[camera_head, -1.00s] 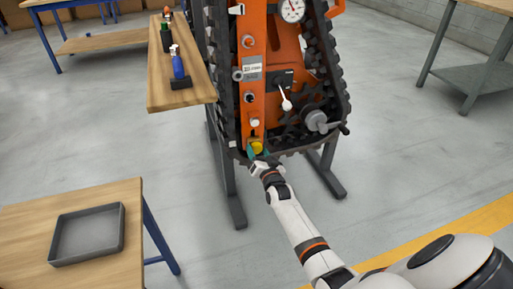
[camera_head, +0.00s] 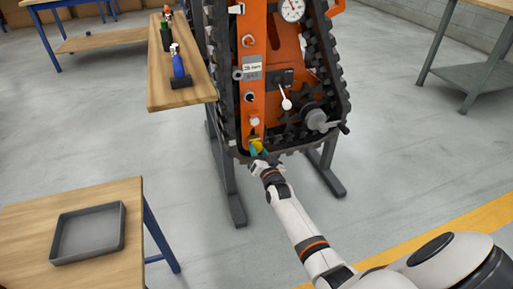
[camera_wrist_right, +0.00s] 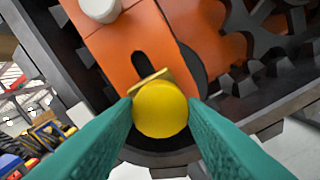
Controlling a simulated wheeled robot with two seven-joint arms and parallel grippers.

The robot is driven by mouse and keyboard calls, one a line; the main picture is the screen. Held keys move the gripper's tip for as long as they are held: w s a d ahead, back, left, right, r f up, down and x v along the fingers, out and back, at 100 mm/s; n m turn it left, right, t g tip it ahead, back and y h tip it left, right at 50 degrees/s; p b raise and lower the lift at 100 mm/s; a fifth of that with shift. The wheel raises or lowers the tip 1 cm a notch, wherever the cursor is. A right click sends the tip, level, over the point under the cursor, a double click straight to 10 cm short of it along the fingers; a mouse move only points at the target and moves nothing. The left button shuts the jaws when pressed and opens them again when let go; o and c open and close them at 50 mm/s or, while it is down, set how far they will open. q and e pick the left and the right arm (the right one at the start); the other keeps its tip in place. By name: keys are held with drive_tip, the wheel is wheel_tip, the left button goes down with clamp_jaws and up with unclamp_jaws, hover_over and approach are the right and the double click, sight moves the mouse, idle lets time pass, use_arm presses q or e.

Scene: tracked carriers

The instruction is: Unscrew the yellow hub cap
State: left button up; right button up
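The yellow hub cap (camera_head: 256,142) sits at the bottom end of the orange frame (camera_head: 256,100) of the tracked carrier. In the right wrist view the cap (camera_wrist_right: 160,109) is a round yellow knob in front of a tilted gold-coloured piece, just below a dark slot in the orange plate. My right gripper (camera_head: 257,153) reaches it from below. Its two teal fingers (camera_wrist_right: 160,122) lie against the cap's left and right sides, shut on it. My left gripper is not in view.
Black track (camera_head: 335,75) surrounds the frame. A grey crank (camera_head: 318,121) and a white-tipped lever (camera_head: 286,103) stick out to the right. A grey tray (camera_head: 88,234) lies on the wooden table (camera_head: 25,235).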

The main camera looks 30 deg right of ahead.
drive_tip(key=shift+n, duration=0.3)
drive_tip(key=shift+c, duration=0.3)
drive_tip(key=n+p, duration=0.1)
drive_tip(key=n, duration=0.4)
drive_tip(key=shift+r+n+p, duration=0.15)
drive_tip(key=shift+n+p, duration=0.2)
drive_tip(key=shift+n, duration=0.95)
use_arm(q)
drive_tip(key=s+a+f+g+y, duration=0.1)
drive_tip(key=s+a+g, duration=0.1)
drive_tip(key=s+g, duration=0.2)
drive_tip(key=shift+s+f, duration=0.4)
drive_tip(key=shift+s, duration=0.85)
use_arm(e)
drive_tip(key=shift+n, duration=0.9)
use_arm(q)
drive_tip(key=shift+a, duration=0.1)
